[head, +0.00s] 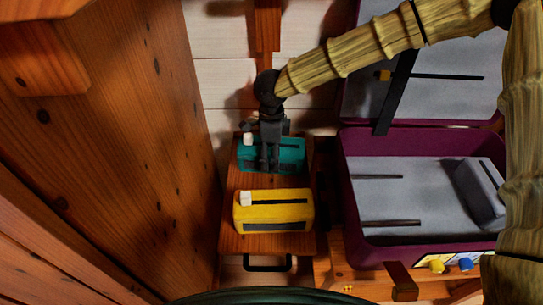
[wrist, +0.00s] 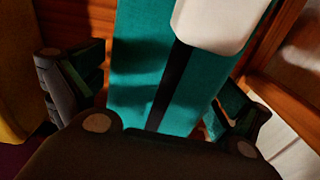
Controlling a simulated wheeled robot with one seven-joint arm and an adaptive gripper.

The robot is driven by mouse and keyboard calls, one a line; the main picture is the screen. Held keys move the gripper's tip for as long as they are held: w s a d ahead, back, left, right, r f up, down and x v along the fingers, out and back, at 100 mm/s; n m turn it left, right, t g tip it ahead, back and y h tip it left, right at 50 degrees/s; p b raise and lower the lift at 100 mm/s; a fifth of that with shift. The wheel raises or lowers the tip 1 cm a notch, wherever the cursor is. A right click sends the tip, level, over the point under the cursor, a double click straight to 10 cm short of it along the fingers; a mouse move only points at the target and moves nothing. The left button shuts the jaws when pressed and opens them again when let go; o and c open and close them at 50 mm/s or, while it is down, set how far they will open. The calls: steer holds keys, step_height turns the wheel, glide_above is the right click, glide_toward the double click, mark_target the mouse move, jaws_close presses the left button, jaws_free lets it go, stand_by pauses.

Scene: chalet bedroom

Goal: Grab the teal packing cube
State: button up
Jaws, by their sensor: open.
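The teal packing cube (head: 290,155) lies on a small wooden stand, behind a yellow cube, in the head view. It has a dark strip along its top and a white tag at its left end. My gripper (head: 268,160) points down over it and hides part of its middle. In the wrist view the teal cube (wrist: 150,70) fills the centre, with the white tag at the top. My gripper (wrist: 155,95) is open, with one finger on each side of the cube. I cannot tell whether the fingers touch it.
The yellow packing cube (head: 273,212) lies close in front on the same wooden stand (head: 232,243). An open purple suitcase (head: 348,190) stands to the right, with a grey cube (head: 481,190) inside. A wooden wall (head: 130,130) rises at the left.

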steer(key=c, duration=1.1)
steer(key=shift+c, duration=0.2)
steer(key=shift+r, duration=0.15)
